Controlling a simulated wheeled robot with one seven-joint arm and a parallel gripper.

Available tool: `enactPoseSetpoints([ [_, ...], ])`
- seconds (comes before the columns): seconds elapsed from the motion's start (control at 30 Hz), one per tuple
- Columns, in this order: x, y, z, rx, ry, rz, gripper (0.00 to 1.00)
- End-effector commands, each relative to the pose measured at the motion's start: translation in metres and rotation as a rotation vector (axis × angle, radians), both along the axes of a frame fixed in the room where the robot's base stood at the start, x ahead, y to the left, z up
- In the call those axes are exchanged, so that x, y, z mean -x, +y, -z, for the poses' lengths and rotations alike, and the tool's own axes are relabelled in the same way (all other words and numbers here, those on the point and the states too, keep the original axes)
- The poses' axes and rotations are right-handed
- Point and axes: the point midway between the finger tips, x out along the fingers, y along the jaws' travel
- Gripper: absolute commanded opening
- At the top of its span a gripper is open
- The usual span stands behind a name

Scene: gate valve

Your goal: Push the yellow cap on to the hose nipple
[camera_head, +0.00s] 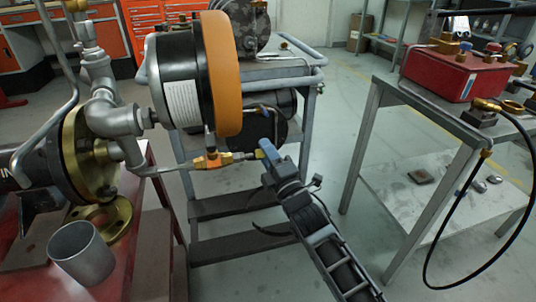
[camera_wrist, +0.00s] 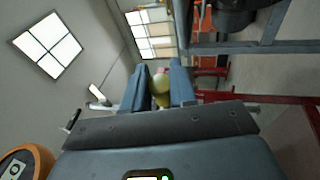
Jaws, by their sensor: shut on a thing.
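The yellow cap (camera_wrist: 161,86) is between my two blue-grey fingers in the wrist view, and my gripper (camera_wrist: 159,84) is shut on it. In the head view my gripper (camera_head: 264,152) is at the right end of a small horizontal fitting line, with a little of the cap (camera_head: 258,154) showing at its fingertips. To its left is the hose nipple (camera_head: 240,156), joined to a yellow and orange fitting (camera_head: 210,161) below the large gauge. The cap is in line with the nipple or very close to it. I cannot tell whether they touch.
A large black drum with an orange rim (camera_head: 222,75) hangs just above the fitting. Grey pipework (camera_head: 112,115) and a metal cup (camera_head: 82,254) are at left. A grey trolley (camera_head: 240,205) stands behind. A bench with a red box (camera_head: 455,72) and a black hose is at right.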

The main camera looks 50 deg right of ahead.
Motion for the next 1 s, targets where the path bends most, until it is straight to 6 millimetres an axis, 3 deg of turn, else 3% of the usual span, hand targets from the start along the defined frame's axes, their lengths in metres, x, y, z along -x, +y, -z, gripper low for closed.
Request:
enactPoseSetpoints([
  [1.0, -0.007, 0.011, 0.001, 0.000, 0.000, -0.001, 0.00],
])
